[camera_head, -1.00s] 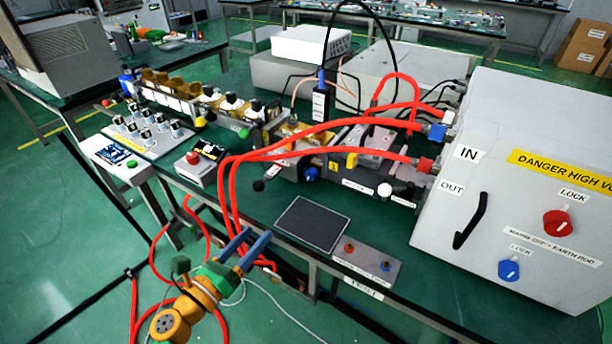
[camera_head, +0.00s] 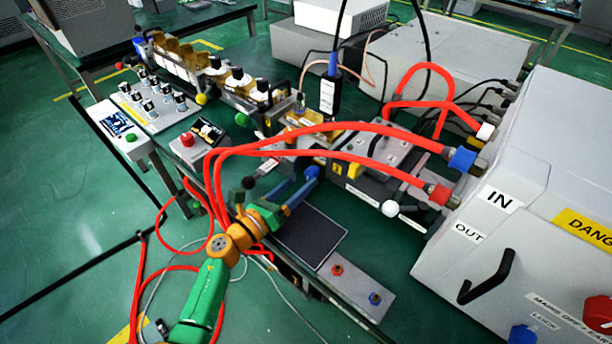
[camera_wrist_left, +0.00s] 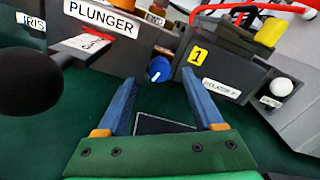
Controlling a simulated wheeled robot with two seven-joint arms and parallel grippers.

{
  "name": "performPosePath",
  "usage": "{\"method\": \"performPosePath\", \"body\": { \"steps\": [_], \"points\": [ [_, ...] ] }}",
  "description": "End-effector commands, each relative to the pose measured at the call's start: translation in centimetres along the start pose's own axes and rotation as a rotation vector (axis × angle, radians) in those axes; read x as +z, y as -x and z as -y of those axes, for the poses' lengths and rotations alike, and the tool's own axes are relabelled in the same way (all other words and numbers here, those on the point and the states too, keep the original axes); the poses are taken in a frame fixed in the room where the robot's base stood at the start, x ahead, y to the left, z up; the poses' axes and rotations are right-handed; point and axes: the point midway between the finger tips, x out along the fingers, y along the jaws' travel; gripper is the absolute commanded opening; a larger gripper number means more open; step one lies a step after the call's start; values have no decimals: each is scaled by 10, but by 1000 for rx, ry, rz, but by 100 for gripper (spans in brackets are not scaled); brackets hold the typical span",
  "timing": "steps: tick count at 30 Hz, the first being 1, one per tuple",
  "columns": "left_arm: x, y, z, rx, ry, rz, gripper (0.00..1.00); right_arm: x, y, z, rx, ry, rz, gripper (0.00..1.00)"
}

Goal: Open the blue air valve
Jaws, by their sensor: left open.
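The blue air valve (camera_head: 312,172) is a small round blue knob on the front of the bench equipment. In the left wrist view the blue knob (camera_wrist_left: 158,69) has a white mark and sits low, close to the bench top. My left gripper (camera_head: 299,183) has its blue fingers pointing at the knob. In the left wrist view the open fingers of my left gripper (camera_wrist_left: 158,79) lie to either side of the knob's line, with the knob seen just beyond their tips. I cannot tell whether they touch it. My right gripper is not in view.
A black ball handle (camera_wrist_left: 28,82) is close on the left in the wrist view. Red hoses (camera_head: 300,139) arch above the knob. A white knob (camera_head: 390,208) is to the right. A dark pad (camera_head: 311,238) lies on the bench below my gripper.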

Motion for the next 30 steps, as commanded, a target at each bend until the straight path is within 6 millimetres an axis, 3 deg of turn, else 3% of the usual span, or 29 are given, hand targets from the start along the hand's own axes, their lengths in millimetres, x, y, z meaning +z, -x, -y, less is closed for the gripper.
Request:
{"method": "performPosePath", "body": {
  "steps": [4, 11, 14, 19, 23, 30],
  "points": [
    [0, -18, 0, 0, 2, 1, 69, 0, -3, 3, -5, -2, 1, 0],
    [0, -20, 0, 0, 0, 0, 69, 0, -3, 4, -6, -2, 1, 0],
    [0, -20, 0, 1, 0, 0, 47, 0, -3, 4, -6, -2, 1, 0],
    [0, -20, 0, 0, 0, 0, 1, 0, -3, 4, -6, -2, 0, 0],
    [0, -20, 0, 0, 14, 0, 0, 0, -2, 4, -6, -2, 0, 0],
    [0, -20, 0, 2, 425, -3, 0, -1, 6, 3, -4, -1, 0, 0]
  ]
}}
